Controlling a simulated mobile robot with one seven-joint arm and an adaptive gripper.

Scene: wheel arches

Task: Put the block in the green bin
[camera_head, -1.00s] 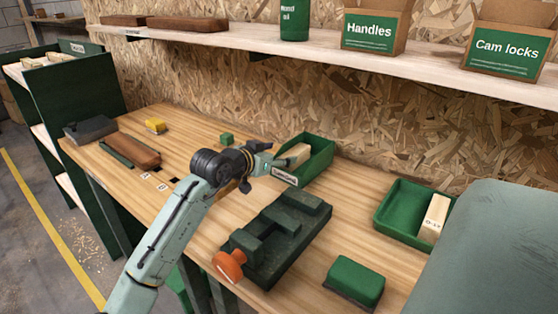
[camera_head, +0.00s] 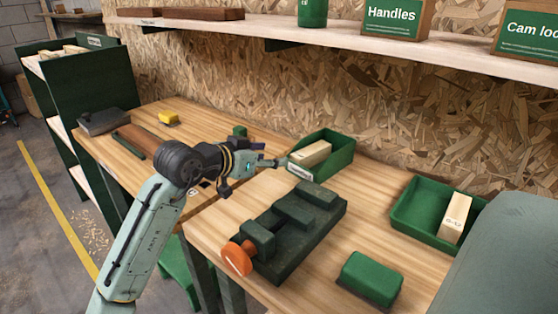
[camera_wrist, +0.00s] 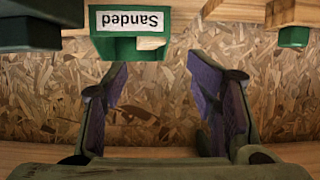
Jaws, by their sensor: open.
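A pale wooden block (camera_head: 311,154) lies inside a green bin (camera_head: 340,156) at the back of the bench. A second wooden block (camera_head: 456,217) with dark markings leans in another green bin (camera_head: 415,216) on the right. My gripper (camera_head: 277,159) is just left of the Sanded bin. In the wrist view my gripper (camera_wrist: 160,85) has its fingers wide apart with nothing between them.
A dark green vise (camera_head: 290,230) with an orange knob (camera_head: 237,258) stands in front of the bin. A green rounded block (camera_head: 371,278) is at front right. A small green cube (camera_head: 239,131) and a yellow item (camera_head: 168,119) lie at the back left. A shelf (camera_head: 400,55) overhangs the bench.

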